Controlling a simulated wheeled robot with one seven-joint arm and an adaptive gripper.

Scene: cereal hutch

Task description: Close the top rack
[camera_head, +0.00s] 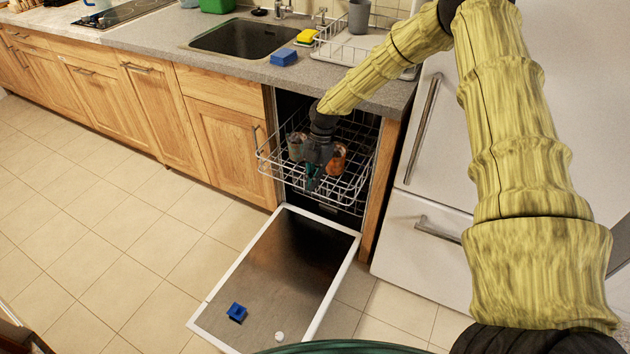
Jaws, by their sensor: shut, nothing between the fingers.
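The top rack (357,194) is a white wire basket in the dishwasher under the counter. It is pulled part of the way out and sticks out past the cabinet fronts. A greyish cup (297,146) and an orange-brown cup (338,160) stand in it. My gripper (313,184) is over the front part of the rack, between the cups, pointing down. It is shut with nothing in it. Whether it touches the rack wires is unclear. My gripper and wrist hide part of the rack's middle.
The dishwasher door (270,270) lies folded down, with a blue block (237,313) and a small white disc (279,336) on it. The fridge (440,190) stands close to the right. Wooden cabinets (228,145) line the left. The tiled floor (120,240) is clear.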

